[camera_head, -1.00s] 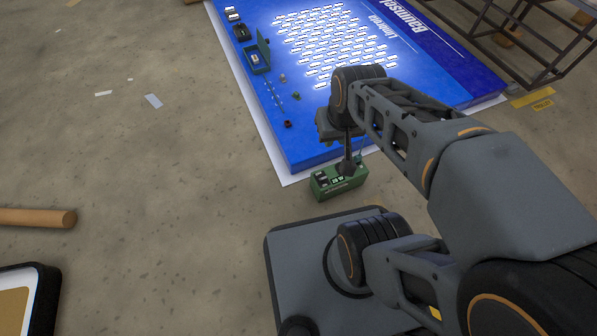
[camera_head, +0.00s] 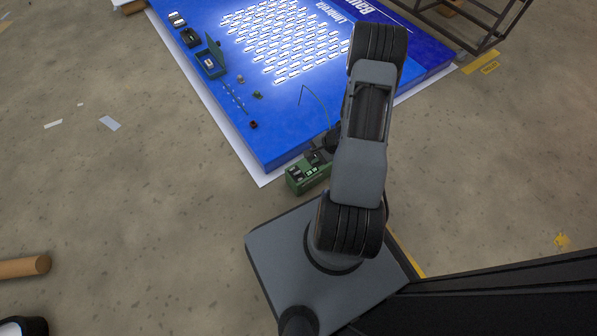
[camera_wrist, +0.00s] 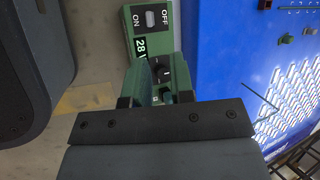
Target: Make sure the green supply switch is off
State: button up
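The green supply (camera_head: 305,178) is a small box on the floor beside the front corner of the blue lightbox (camera_head: 285,152). In the wrist view the supply (camera_wrist: 170,44) shows its white switch (camera_wrist: 150,18) between the words OFF and ON, a 28 V display (camera_wrist: 139,47) and a black knob (camera_wrist: 163,74). I cannot tell surely which side the switch is set to. My gripper (camera_wrist: 155,98) has its two fingers apart, at the knob end of the box, away from the switch. Contact with the box is unclear. In the head view my arm mostly hides the gripper.
The lightbox lies flat with glowing white labels (camera_head: 285,40). A green open case (camera_head: 210,60) and small parts lie along its left edge. A dark metal frame (camera_head: 490,42) stands at the back right. A wooden roller (camera_head: 22,267) is at the left.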

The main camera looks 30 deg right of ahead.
aim_at(299, 172)
jog(key=shift+m, duration=0.5)
jog(key=b+x, duration=0.2)
jog(key=x, duration=0.3)
jog(key=s+d+b+x, duration=0.1)
jog(key=b+x, duration=0.1)
jog(key=x, duration=0.3)
jog(key=f+b+x, duration=0.1)
jog(key=b+x, duration=0.1)
jog(key=x, duration=0.3)
jog(key=shift+s+d+f, duration=0.1)
jog(key=shift+d+f, duration=0.05)
jog(key=shift+c, duration=0.3)
